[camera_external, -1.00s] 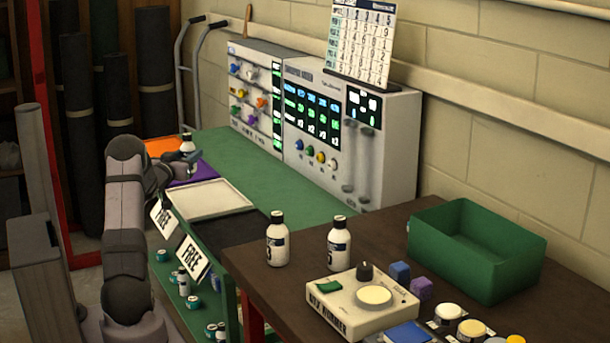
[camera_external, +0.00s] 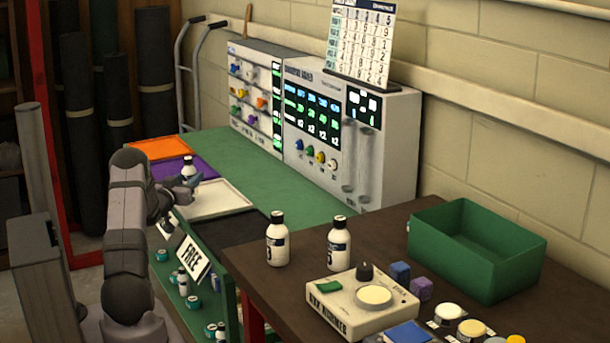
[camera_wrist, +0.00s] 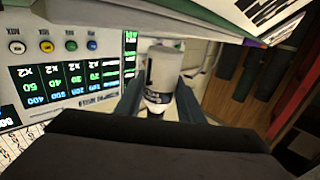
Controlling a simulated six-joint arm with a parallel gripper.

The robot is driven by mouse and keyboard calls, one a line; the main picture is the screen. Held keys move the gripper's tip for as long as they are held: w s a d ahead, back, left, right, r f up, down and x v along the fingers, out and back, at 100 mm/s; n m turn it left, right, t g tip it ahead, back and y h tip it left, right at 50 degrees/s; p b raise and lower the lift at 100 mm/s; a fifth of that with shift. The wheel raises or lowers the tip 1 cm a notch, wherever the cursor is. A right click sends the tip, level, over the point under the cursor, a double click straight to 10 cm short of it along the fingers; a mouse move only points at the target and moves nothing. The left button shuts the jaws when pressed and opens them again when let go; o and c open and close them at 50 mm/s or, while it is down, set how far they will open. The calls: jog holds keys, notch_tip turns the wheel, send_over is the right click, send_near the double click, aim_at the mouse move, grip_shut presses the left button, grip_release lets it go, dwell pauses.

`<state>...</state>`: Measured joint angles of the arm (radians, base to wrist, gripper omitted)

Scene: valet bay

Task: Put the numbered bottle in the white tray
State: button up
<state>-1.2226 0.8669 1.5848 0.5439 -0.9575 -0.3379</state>
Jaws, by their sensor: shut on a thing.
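My gripper (camera_external: 187,183) is shut on a white bottle with a black cap (camera_external: 188,168). In the external view the bottle is upright, at the left part of the white tray (camera_external: 232,203); I cannot tell whether it touches the tray. In the wrist view the bottle (camera_wrist: 160,75) sits between both fingers, its number not readable. Two similar bottles with dark labels and partly visible numbers, a left one (camera_external: 277,243) and a right one (camera_external: 339,247), stand on the brown table.
A panel machine (camera_external: 350,135) stands behind; a green bin (camera_external: 480,255) is on the brown table.

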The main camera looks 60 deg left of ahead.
jog(key=shift+f, duration=1.25)
jog(key=shift+f, duration=0.2)
jog(key=o, duration=1.1)
jog(key=shift+r, duration=0.15)
jog(key=b+v, duration=0.1)
jog(key=v, duration=1.1)
